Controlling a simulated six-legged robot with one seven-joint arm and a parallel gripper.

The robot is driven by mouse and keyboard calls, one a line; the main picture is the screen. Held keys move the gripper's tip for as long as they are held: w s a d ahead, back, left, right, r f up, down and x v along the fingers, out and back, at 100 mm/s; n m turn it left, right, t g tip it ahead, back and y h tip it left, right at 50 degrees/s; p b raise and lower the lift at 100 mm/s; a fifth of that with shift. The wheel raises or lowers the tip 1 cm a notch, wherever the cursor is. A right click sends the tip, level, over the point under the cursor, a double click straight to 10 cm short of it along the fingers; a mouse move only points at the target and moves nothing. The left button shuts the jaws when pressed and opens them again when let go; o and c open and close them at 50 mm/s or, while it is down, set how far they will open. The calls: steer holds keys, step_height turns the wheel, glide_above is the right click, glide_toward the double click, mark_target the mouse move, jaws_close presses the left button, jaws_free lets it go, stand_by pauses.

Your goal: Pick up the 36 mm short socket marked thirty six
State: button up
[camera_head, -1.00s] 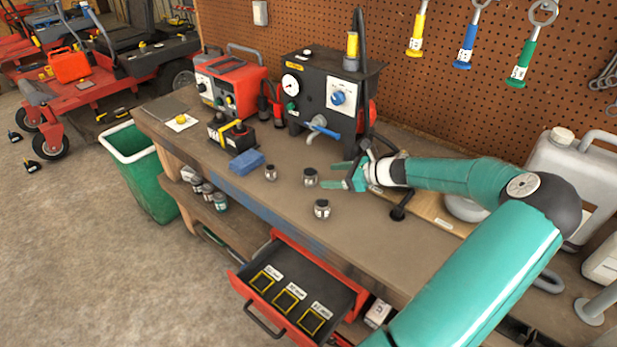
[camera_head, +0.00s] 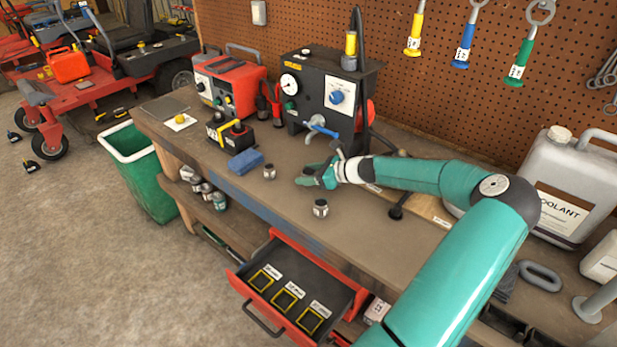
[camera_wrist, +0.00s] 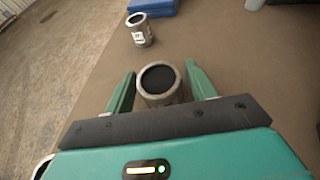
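Three short grey metal sockets stand on the workbench (camera_head: 370,235). In the wrist view, one socket (camera_wrist: 160,83) stands upright between the two teal fingers of my gripper (camera_wrist: 160,76), its dark opening facing up. The fingers are apart, one on each side, with a gap visible on the right. In the head view my gripper (camera_head: 309,176) largely hides that socket. Another socket (camera_head: 269,172) stands to the left; it also shows in the wrist view (camera_wrist: 139,30), its mark too small to read. A third socket (camera_head: 320,208) stands nearer the front edge. I cannot tell which is marked thirty six.
An open red drawer (camera_head: 262,308) below the bench holds several labelled yellow-framed slots. A blue block (camera_head: 245,162) lies left of the sockets. A black gauge machine (camera_head: 310,65) stands behind, and a coolant jug (camera_head: 565,190) is at the right. The bench front is clear.

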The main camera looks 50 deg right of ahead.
steer(key=c, duration=0.9)
steer(key=shift+r, duration=0.1)
